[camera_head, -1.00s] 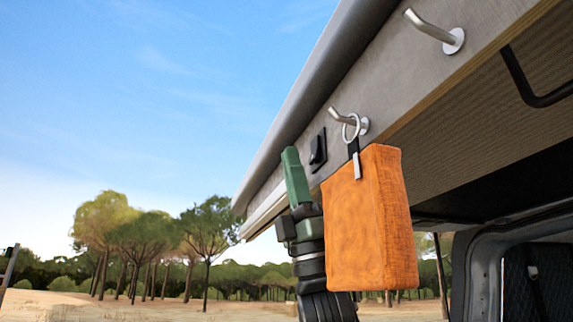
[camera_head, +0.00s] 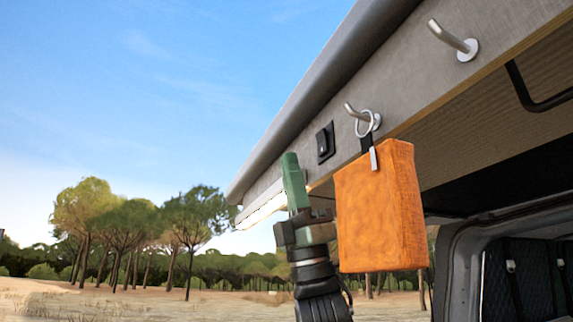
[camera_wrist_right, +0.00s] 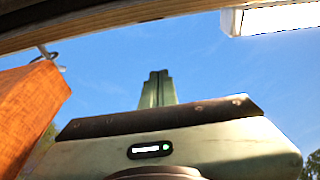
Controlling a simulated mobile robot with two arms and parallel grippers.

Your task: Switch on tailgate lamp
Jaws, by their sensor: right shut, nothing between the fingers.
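The black rocker switch (camera_head: 325,142) sits on the grey edge panel of the raised tailgate in the head view. The lamp (camera_head: 262,204) is a strip under the tailgate's far end and glows warm white. Its bright face also shows in the wrist view (camera_wrist_right: 285,17). My right gripper (camera_head: 291,163) is green, shut and empty. It points up, left of and below the switch in the picture, apart from it. In the wrist view the shut fingers (camera_wrist_right: 158,88) stand against the sky. My left gripper is not in view.
An orange bag (camera_head: 380,208) hangs by a ring from a hook (camera_head: 362,117), close to the right of my right gripper. Another hook (camera_head: 455,42) is bare at upper right. The van's open rear is at lower right. Open air lies to the left.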

